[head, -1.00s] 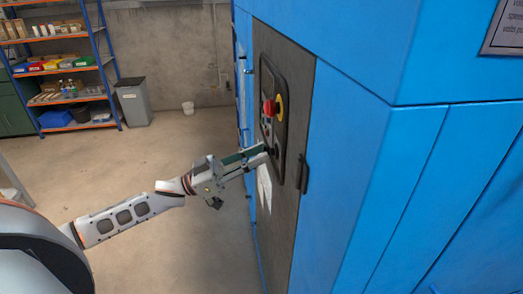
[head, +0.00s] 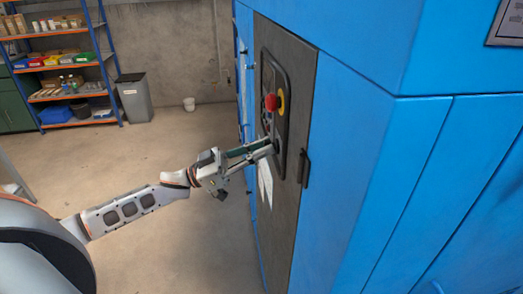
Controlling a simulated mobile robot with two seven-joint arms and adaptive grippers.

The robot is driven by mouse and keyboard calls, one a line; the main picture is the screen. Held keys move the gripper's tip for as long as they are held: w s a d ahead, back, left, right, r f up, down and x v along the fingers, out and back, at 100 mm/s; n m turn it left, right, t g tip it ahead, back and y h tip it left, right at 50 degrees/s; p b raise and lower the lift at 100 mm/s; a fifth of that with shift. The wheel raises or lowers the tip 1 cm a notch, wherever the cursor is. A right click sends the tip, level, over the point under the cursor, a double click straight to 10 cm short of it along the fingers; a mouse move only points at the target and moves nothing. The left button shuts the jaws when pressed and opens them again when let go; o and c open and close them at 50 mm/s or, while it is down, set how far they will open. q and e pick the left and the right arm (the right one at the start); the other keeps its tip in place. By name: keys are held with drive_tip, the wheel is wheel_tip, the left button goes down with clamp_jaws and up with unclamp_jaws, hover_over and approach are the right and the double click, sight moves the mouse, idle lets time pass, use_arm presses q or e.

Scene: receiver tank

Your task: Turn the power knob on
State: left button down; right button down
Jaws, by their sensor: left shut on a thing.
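A dark control panel (head: 279,85) is set in the grey door (head: 291,195) of the blue cabinet. A red emergency button (head: 270,102) with a yellow surround (head: 281,102) sits on the panel. My left gripper (head: 272,147) reaches the lower part of the panel, below the red button. It is shut on a small dark knob (head: 277,144), which its fingertips mostly hide. The knob's turn position cannot be made out. My right gripper is not in view.
A dark door handle (head: 304,168) stands out right of the panel. The blue cabinet (head: 375,150) fills the right side. The floor between is clear.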

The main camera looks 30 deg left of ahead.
use_arm(q)
drive_tip(key=shift+w+r+m+g+y+b, duration=0.15)
drive_tip(key=shift+m+g+b, duration=1.55)
drive_tip(key=shift+m, duration=1.85)
drive_tip(key=shift+s+f+m+g+y+b, duration=0.1)
drive_tip(key=shift+m+g+b, duration=1.15)
drive_tip(key=shift+m+b, duration=1.65)
drive_tip(key=shift+w+r+m+g+y+b, duration=0.15)
drive_tip(key=shift+m+g+b, duration=1.2)
drive_tip(key=shift+m, duration=2.9)
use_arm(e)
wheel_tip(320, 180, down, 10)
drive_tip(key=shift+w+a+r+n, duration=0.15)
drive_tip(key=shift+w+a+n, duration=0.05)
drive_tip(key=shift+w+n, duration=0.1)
use_arm(q)
drive_tip(key=shift+s+f, duration=0.1)
drive_tip(key=shift+s, duration=0.05)
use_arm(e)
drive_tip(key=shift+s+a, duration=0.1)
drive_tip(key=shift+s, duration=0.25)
use_arm(q)
drive_tip(key=c, duration=2.2)
unclamp_jaws()
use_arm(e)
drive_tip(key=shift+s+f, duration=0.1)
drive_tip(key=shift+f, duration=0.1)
